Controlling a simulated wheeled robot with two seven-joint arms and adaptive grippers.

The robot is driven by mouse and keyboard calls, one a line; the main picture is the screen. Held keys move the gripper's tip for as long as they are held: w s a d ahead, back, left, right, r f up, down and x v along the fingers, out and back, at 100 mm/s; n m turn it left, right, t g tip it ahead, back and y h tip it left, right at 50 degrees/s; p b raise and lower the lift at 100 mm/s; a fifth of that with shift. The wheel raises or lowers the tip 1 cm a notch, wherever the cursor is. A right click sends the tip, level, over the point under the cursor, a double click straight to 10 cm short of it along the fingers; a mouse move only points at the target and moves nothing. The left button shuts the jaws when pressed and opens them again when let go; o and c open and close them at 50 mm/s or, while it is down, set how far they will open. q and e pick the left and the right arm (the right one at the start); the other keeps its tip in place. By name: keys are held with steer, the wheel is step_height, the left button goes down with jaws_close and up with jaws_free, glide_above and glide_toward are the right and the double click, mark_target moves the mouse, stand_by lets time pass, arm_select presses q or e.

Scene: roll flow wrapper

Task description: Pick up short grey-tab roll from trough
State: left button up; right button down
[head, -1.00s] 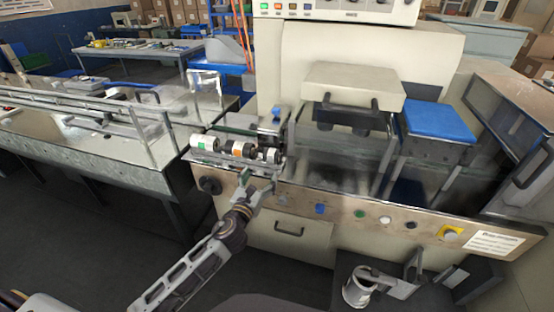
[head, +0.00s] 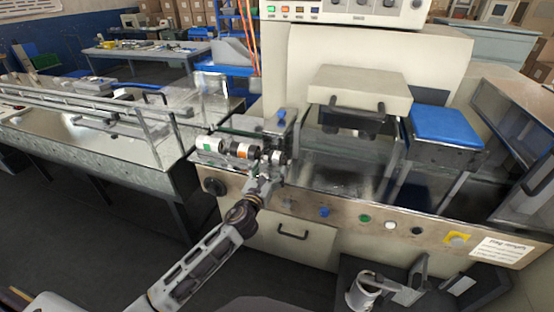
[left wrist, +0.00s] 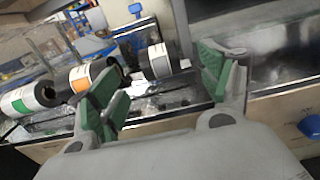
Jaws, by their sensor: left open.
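The short grey-tab roll (head: 278,157) lies at the right end of the row of rolls in the trough. My right gripper is not in view.
An orange-tab roll (head: 243,150) and a green-tab roll (head: 207,144) lie left of the grey-tab one. The wrapper's front panel (head: 340,212) with knobs is below. A blue-topped block (head: 445,125) stands right. A conveyor (head: 120,140) runs left.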

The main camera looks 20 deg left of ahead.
mark_target(275, 159)
arm_select(q)
steer(key=shift+w, duration=1.9)
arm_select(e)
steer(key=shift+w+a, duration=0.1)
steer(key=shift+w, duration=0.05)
arm_select(q)
steer(key=shift+w, duration=0.15)
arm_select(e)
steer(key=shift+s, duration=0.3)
arm_select(q)
steer(key=shift+w, duration=0.5)
steer(key=shift+w+b, duration=0.3)
steer(key=shift+w, duration=1.65)
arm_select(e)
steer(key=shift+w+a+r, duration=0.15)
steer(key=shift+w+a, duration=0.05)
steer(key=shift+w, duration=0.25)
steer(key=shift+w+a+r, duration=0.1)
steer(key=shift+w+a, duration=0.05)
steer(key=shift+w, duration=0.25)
arm_select(q)
steer(key=c, duration=1.2)
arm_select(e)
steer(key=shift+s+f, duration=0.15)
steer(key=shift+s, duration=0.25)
